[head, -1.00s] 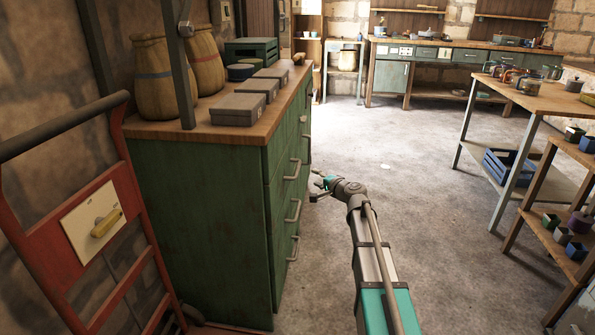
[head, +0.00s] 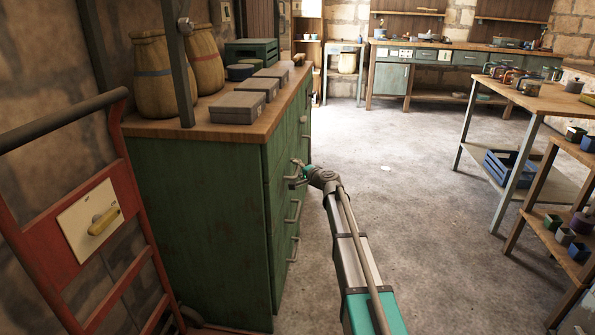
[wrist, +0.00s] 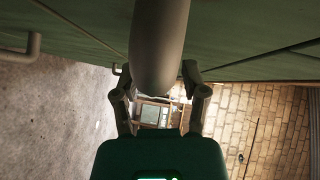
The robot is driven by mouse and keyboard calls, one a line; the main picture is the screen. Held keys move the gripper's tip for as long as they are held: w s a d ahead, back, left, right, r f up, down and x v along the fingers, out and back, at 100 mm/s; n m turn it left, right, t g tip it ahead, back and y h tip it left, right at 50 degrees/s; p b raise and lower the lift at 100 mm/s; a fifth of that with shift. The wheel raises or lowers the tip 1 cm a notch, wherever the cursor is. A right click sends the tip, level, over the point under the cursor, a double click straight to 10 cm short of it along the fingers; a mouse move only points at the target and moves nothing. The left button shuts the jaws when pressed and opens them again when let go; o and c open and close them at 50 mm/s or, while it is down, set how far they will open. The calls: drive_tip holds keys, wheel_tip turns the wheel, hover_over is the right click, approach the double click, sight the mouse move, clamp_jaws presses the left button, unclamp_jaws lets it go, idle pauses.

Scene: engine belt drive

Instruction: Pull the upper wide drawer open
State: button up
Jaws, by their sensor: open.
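The upper wide drawer (head: 278,170) is in the front of the green cabinet, below the wooden top. It looks closed, flush with the cabinet front. My gripper (head: 297,177) is at this drawer's grey handle in the head view and partly covers it. In the wrist view a thick grey handle bar (wrist: 160,45) lies between the two open fingers of my gripper (wrist: 156,82). I cannot tell whether the fingers touch the bar. The green front (wrist: 250,35) runs along the top of that view.
Lower handles (head: 293,211) stick out beneath. Boxes (head: 238,107) and sacks stand on the cabinet top. A red hand truck (head: 90,225) is at the left. The concrete floor (head: 400,200) right of the cabinet is clear up to the shelving table (head: 540,97).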

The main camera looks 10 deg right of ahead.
clamp_jaws()
idle(0.3)
idle(0.4)
